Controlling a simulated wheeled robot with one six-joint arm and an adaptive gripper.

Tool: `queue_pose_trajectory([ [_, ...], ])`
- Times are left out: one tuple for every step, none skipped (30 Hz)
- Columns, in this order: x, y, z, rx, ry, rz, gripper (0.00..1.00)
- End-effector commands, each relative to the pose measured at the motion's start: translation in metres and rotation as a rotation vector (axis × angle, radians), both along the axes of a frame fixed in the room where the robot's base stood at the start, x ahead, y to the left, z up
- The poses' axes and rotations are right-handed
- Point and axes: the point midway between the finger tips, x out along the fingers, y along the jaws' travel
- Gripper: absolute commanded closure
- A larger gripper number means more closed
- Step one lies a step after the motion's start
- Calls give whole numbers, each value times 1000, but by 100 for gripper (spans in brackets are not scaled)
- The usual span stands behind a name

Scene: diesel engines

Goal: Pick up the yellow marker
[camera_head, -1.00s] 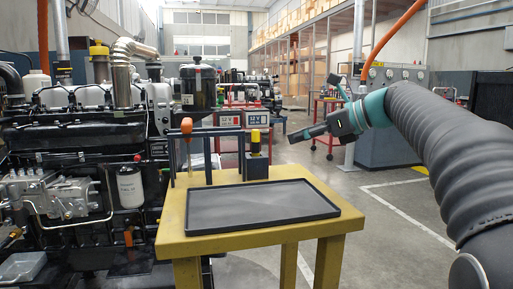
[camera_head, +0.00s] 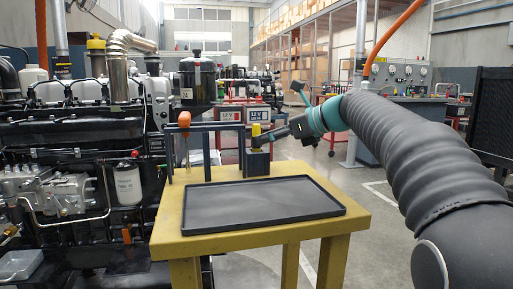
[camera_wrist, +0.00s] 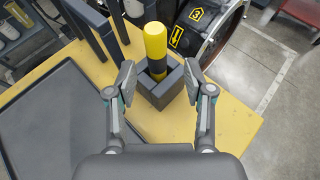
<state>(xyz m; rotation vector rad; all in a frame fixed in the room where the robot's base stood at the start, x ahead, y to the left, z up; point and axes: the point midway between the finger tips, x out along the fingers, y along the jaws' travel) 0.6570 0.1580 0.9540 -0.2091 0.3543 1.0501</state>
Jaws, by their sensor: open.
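The yellow marker (camera_wrist: 155,42) stands upright in a dark square holder (camera_wrist: 160,92) on the yellow table. Its upper part is yellow with a black band lower down, and its lower end is hidden inside the holder. The marker also shows in the head view (camera_head: 256,132), above the holder (camera_head: 257,161). My gripper (camera_wrist: 159,80) is open, with one finger on each side of the marker and holder in the wrist view. The fingers look apart from the marker. In the head view my gripper (camera_head: 268,137) reaches the marker from the right.
A black tray (camera_head: 262,231) lies empty on the yellow table (camera_head: 168,237). A dark rack with an orange-handled screwdriver (camera_head: 184,119) stands left of the holder. A large engine (camera_head: 75,140) stands left of the table. Open floor lies to the right.

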Motion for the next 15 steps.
queue_pose_trajectory([
  [2,6,-3,0,0,2,48],
  [3,10,-4,0,0,3,48],
  [5,15,-5,0,0,4,48],
  [6,19,-7,0,1,4,48],
  [8,23,-8,0,0,3,48],
  [11,28,-11,0,3,3,48],
  [13,31,-12,0,3,4,48],
  [14,34,-13,0,2,2,48],
  [16,36,-14,0,1,2,48],
  [17,37,-14,0,0,1,48],
  [17,38,-15,0,0,1,48],
  [17,38,-14,0,0,1,48],
  [17,38,-14,0,0,1,48],
  [17,38,-14,0,0,1,48],
  [17,38,-14,0,0,1,48],
])
